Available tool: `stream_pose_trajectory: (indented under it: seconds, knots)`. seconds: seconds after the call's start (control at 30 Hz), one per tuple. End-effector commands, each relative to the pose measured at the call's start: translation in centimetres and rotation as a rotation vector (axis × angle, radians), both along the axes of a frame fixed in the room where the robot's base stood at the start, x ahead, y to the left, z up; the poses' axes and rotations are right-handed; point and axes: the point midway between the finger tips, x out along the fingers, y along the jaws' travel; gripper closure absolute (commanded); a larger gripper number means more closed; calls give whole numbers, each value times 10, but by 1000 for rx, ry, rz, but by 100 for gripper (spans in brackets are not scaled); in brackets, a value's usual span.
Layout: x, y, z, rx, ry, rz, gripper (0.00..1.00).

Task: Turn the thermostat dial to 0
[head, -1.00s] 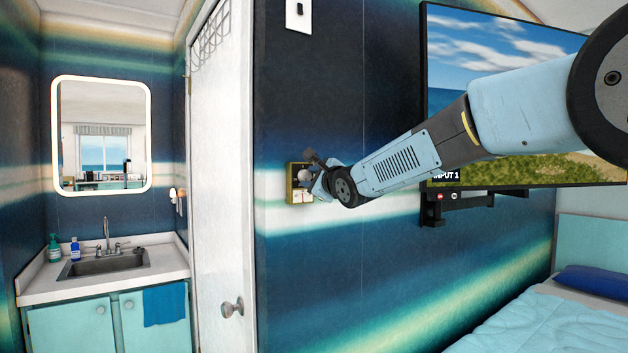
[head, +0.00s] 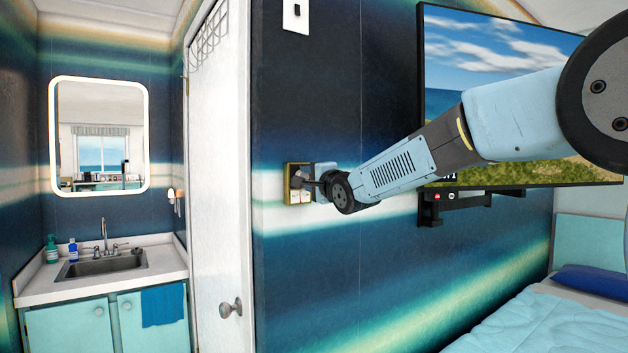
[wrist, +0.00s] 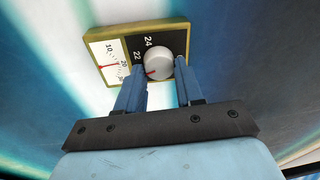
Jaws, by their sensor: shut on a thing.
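The thermostat (head: 291,168) is a yellow-framed box on the striped wall, left of my arm in the head view. In the wrist view the thermostat (wrist: 182,27) shows a white gauge with a red needle near 20 and a dark panel marked 22 and 24. The grey round dial (wrist: 159,60) sits on that panel, its red mark toward the lower left, just below the 22. My gripper (wrist: 160,70) has its two blue fingers on either side of the dial, shut on it. In the head view my gripper (head: 308,184) partly hides the thermostat. No 0 is readable.
A white door (head: 215,190) stands left of the thermostat. A wall-mounted television (head: 500,60) hangs behind my arm, with a dark shelf (head: 455,207) below it. A bed (head: 540,320) is at lower right.

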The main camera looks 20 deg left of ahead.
Motion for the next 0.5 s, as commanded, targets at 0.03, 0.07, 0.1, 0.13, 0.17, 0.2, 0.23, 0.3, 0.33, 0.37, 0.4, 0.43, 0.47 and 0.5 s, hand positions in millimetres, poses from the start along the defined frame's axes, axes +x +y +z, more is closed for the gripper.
stream_pose_trajectory:
  seconds: [0.03, 0.07, 0.1, 0.13, 0.17, 0.2, 0.23, 0.3, 0.33, 0.37, 0.4, 0.43, 0.47, 0.5]
  knots:
    - [-2, 4, -1, -30, -32, 7, 94]
    - [-3, 4, -1, -49, -54, 8, 94]
    - [-3, 4, -1, -72, -83, 9, 94]
    - [-3, 4, -1, -91, -105, 8, 94]
    - [-3, 4, -1, -109, -126, 8, 94]
    - [-3, 4, -1, -136, -155, 8, 94]
    - [-3, 4, -2, -154, -177, 8, 94]
    - [-3, 5, -2, -196, -227, 9, 94]
    - [-3, 5, -2, -215, -249, 9, 94]
    - [-3, 4, -2, -234, -271, 9, 94]
    - [-3, 4, -2, -259, -300, 8, 94]
    - [-3, 4, -2, -276, -320, 8, 94]
    - [-3, 4, -2, -295, -342, 9, 94]
    - [-3, 5, -2, -321, -371, 10, 94]
